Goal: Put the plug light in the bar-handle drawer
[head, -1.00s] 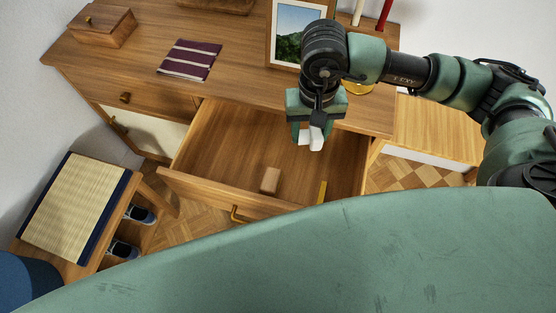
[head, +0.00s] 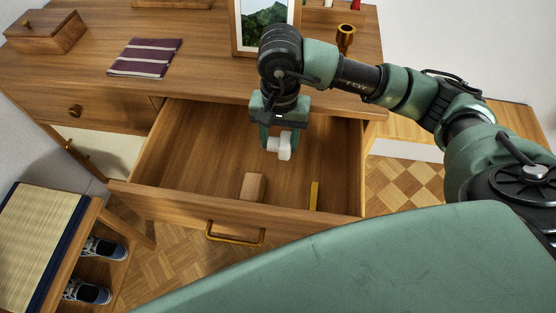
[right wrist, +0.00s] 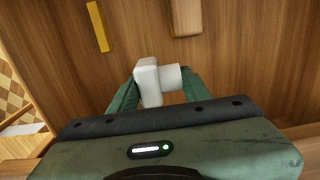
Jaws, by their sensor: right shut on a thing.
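The white plug light (head: 281,147) is held in my right gripper (head: 278,140), over the inside of the open drawer. The right wrist view shows the plug light (right wrist: 150,80) between the two green fingers, with the drawer floor beyond it. The bar-handle drawer (head: 190,165) is pulled out, with a brass bar handle (head: 236,238) on its front. I cannot tell how far the plug light is above the drawer floor. My left gripper is not in view.
In the drawer lie a wooden block (head: 253,186) and a thin yellow strip (head: 314,195). The drawer floor's left part is clear. On the desk top are a wooden box (head: 45,32), a striped cloth (head: 145,57) and a picture frame (head: 236,35). A stool (head: 45,230) stands at left.

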